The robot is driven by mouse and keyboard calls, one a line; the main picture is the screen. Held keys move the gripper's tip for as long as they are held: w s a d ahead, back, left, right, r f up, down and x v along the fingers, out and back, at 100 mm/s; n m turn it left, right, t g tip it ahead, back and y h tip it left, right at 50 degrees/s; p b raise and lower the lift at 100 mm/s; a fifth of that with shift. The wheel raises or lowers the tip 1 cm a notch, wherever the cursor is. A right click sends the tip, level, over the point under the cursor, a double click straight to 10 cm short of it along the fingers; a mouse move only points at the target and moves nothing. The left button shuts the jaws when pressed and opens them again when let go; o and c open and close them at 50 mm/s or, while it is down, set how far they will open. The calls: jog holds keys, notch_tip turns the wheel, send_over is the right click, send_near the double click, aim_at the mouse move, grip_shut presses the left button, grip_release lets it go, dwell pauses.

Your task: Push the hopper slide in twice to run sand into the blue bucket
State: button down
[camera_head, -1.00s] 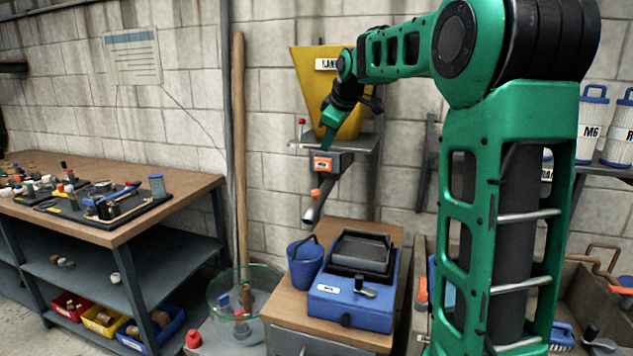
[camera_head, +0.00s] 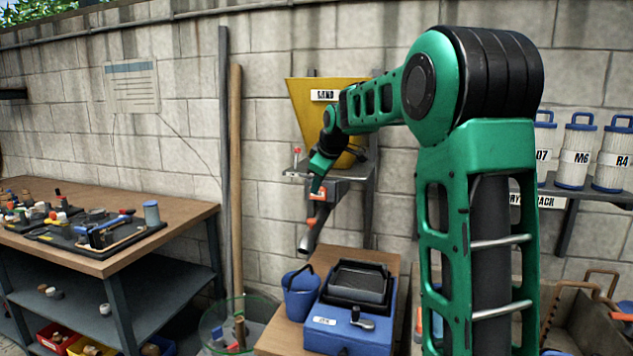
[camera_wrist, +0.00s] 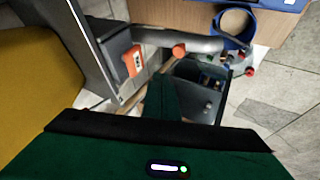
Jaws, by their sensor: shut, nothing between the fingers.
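The yellow hopper (camera_head: 308,105) hangs on the wall, with a grey slide housing (camera_head: 345,188) below it. An orange plate (camera_wrist: 133,60) marks the slide's face, and a grey spout (camera_head: 312,236) slopes down from the housing. The blue bucket (camera_head: 300,296) stands upright on the wooden bench below the spout's end; it also shows in the wrist view (camera_wrist: 251,27). My gripper (camera_head: 317,188) is shut and empty, close by the orange plate. In the wrist view its green fingers (camera_wrist: 164,100) point beside the housing; contact is unclear.
A blue machine with a black tray (camera_head: 358,283) stands right of the bucket. A clear round bin (camera_head: 225,325) stands left of the bench. A tool-covered table (camera_head: 180,205) is at left, and canisters (camera_head: 576,150) stand at right.

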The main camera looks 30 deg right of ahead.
jog(key=w+d+f, duration=0.3)
jog(key=w, duration=0.2)
jog(key=shift+d+f, duration=0.15)
jog(key=shift+d, duration=0.05)
jog(key=shift+w+a, duration=0.1)
